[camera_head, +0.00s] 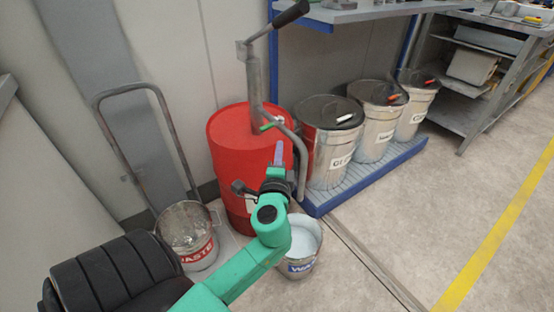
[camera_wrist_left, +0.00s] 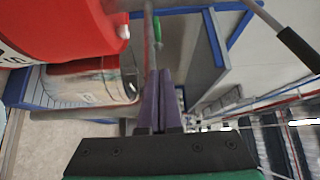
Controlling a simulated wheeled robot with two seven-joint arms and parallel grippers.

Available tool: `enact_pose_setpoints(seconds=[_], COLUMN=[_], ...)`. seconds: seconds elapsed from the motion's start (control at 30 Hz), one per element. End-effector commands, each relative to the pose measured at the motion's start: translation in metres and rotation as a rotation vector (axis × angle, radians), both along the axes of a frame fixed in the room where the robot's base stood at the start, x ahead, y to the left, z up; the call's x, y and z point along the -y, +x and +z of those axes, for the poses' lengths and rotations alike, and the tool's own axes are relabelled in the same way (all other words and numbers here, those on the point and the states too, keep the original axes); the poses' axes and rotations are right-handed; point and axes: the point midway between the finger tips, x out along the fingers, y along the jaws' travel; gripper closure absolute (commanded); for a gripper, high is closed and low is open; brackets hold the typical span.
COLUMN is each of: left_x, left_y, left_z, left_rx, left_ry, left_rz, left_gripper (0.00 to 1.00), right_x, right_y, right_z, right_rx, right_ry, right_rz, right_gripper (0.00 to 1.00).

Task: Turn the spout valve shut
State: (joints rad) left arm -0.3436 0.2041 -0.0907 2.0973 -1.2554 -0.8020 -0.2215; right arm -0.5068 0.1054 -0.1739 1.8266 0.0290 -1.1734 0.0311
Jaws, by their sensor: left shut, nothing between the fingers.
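The red drum (camera_head: 228,150) stands by the wall with a grey hand pump (camera_head: 254,85) on top. The spout valve (camera_head: 268,127) shows as a small green lever beside the pump. A grey spout pipe (camera_head: 300,155) bends down from there. In the left wrist view the green lever (camera_wrist_left: 157,32) is beyond my fingertips, against the grey pipe. My left gripper (camera_head: 279,147) is shut and empty, its purple fingers pointing up just below the lever, seemingly apart from it. The fingers (camera_wrist_left: 161,75) are together in the wrist view. My right gripper is not in view.
A bucket with pale contents (camera_head: 299,268) stands in front of the drum, partly behind my left arm. A waste bucket (camera_head: 188,238) and a hand truck frame (camera_head: 126,90) are at left. Several lidded cans stand on a blue pallet (camera_head: 330,198) at right. The right floor is clear.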

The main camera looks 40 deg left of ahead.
Motion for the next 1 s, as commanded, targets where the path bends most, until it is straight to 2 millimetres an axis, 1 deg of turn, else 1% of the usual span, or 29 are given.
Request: enact_pose_setpoints(seconds=[0.03,0.17,0.2,0.3,0.4,0.5,0.77,0.93,1.0], left_x=[-0.006,-0.023,-0.031,-0.048,-0.057,-0.061,-0.061,-0.077,-0.080], left_y=[0.009,0.033,0.033,0.035,0.037,0.037,0.037,0.037,0.037], left_z=[0.002,0.001,0.000,0.000,0.000,-0.001,-0.001,-0.001,-0.001], left_rx=[0.002,0.002,0.000,-0.001,-0.001,0.000,0.000,-0.001,0.000], left_ry=[0.003,0.001,0.004,0.002,-0.001,-0.003,-0.003,-0.002,-0.003], left_rz=[0.001,0.001,0.001,0.000,0.000,0.000,0.000,0.003,0.003], left_gripper=[1.00,1.00,1.00,1.00,1.00,1.00,1.00,1.00,1.00], right_x=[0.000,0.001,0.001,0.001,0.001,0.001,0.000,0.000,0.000], right_y=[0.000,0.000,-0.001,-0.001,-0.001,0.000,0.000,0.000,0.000], right_z=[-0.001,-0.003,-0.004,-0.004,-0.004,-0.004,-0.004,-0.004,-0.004], right_rx=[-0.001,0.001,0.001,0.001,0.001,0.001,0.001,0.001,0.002], right_ry=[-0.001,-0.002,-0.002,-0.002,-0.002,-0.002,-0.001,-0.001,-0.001], right_rz=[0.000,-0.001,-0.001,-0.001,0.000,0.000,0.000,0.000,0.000], right_gripper=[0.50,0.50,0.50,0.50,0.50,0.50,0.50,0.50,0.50])
